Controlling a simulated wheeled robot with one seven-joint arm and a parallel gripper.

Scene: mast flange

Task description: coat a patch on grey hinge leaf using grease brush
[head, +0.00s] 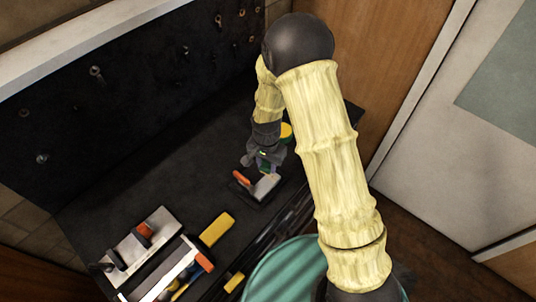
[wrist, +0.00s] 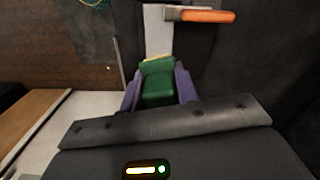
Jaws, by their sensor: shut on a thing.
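My gripper (head: 264,160) is low over the dark worktop, in the right half of the bench. In the wrist view my gripper (wrist: 158,90) has its two purple fingers shut on a green block-like handle (wrist: 157,88), which I take for the grease brush. A pale yellow edge shows at its far end. Just beyond it lies a light grey flat plate (wrist: 158,32), probably the grey hinge leaf; it also shows in the head view (head: 266,187). I cannot tell whether the brush touches the plate. An orange-handled piece (wrist: 208,16) lies at the plate's far end.
A yellow round thing (head: 286,132) stands close behind my gripper. A yellow block (head: 216,228) and a pale plate (head: 130,250) with orange parts lie at front left. A dark pegboard (head: 130,80) rises behind. The worktop's middle left is clear.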

